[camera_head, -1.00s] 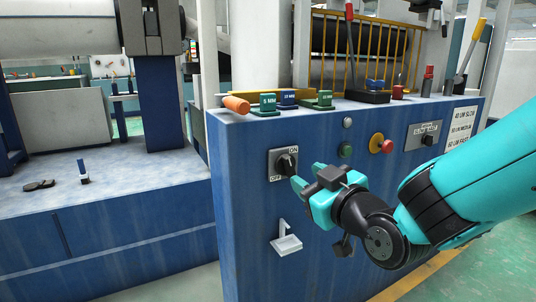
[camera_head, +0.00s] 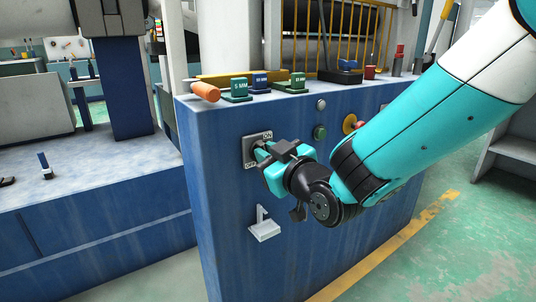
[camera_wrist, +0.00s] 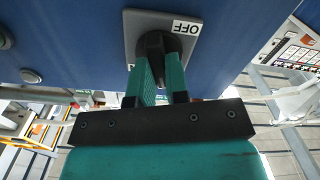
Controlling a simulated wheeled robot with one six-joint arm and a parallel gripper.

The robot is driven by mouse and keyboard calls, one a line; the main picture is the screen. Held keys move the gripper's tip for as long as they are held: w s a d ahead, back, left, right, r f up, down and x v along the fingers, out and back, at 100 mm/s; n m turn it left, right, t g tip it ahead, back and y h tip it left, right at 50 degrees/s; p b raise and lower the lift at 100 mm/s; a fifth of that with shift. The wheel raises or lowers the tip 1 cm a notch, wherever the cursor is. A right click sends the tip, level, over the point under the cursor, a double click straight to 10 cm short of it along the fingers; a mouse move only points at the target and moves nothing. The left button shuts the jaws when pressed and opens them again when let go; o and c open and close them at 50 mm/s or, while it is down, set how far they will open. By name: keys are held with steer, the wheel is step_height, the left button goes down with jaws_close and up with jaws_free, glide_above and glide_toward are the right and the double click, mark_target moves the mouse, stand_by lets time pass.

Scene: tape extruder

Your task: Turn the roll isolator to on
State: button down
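The roll isolator is a black rotary knob on a grey plate (camera_head: 250,152) on the blue machine's front. ON is at the plate's upper right and OFF at its lower left in the head view. The wrist view shows the plate (camera_wrist: 133,27) turned around, with OFF at the upper right and the black knob (camera_wrist: 153,42). My gripper (camera_head: 263,155) is at the knob, its green fingers (camera_wrist: 159,72) on either side of the knob's handle. Whether they press on it is not clear. The fingers partly hide the knob, and its exact setting cannot be told.
A green button (camera_head: 320,132) and a red knob on a yellow disc (camera_head: 350,124) sit right of the plate. A small white bracket (camera_head: 264,227) sticks out below. Green and blue blocks (camera_head: 240,89) and an orange-handled tool (camera_head: 206,92) lie on top.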

steer(key=shift+d+m, duration=0.1)
steer(key=shift+m, duration=1.9)
steer(key=c, duration=1.1)
jaws_free()
